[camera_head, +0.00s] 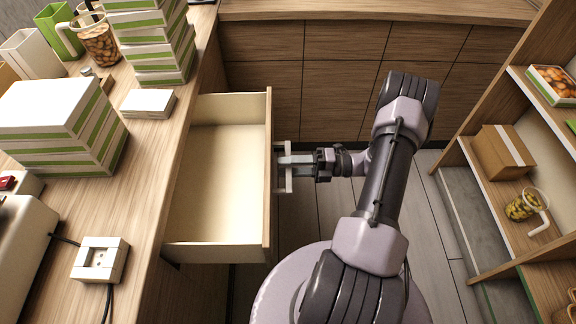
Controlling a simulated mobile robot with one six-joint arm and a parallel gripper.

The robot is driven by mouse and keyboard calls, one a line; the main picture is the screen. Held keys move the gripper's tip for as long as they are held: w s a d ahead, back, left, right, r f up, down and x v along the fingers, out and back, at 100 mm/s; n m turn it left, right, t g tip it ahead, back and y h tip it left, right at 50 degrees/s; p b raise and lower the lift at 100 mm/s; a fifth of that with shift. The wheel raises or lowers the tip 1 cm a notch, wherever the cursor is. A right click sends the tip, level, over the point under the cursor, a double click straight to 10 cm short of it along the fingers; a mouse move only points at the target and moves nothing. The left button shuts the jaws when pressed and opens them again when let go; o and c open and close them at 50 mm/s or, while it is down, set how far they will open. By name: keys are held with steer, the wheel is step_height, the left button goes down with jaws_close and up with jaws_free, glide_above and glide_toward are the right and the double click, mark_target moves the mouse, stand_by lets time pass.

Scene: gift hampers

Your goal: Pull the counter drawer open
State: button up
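The counter drawer (215,190) stands out from the left counter, pulled well open. Its pale inside is empty. My gripper (284,167) is at the outer side of the drawer's wooden front (269,175), around the middle of its length. Pale vertical parts, the handle or my fingers, show right against the front. I cannot tell which is which, nor whether the fingers are closed on the handle. My arm reaches to it from the right.
On the left counter (150,215) stand stacks of green and white boxes (55,120), a mug of nuts (98,42) and a socket box (100,260). A shelf on the right holds a cardboard box (497,158) and a jar (524,205).

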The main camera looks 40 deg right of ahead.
stand_by(0.3)
steer(key=p+v, duration=0.2)
steer(key=v, duration=1.5)
steer(key=shift+s+d, duration=0.15)
steer(key=shift+d, duration=0.05)
steer(key=shift+r, duration=0.1)
